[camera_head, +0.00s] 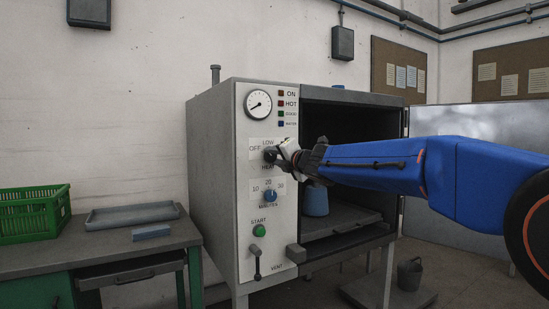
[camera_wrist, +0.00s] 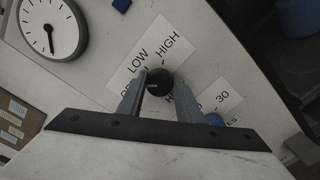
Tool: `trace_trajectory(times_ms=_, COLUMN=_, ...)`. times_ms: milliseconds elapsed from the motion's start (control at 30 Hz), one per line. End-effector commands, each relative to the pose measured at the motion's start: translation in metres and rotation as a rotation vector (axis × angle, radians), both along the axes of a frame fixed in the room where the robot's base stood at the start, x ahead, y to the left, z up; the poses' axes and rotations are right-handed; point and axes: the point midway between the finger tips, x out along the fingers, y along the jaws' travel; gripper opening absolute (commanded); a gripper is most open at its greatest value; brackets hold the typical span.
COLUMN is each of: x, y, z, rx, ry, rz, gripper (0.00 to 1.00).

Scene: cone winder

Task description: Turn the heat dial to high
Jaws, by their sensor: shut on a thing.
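The heat dial (camera_head: 269,155) is a small black knob on the cabinet's light front panel. In the wrist view the heat dial (camera_wrist: 160,80) sits between my fingertips. My gripper (camera_head: 277,156) reaches it from the right and is shut on it. LOW and HIGH read clearly above the dial in the wrist view; OFF is partly hidden by a finger. A small light mark on the dial appears to point left, toward the OFF side. In the head view my gripper hides the HIGH label.
The blue minutes dial (camera_head: 270,196), green start button (camera_head: 260,231) and vent lever (camera_head: 257,262) lie below. A round gauge (camera_head: 258,104) is above. The chamber stands open at right, with a blue object (camera_head: 316,201) inside, under my arm.

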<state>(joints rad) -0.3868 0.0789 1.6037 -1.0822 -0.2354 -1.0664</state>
Motion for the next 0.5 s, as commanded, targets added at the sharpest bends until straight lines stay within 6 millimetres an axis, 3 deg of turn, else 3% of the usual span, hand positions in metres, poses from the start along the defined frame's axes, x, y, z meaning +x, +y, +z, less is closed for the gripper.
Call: trace_trajectory(times_ms=500, x=0.0005, y=-0.0008, z=-0.0028, rx=0.404, ry=0.275, rz=-0.001, gripper=0.1)
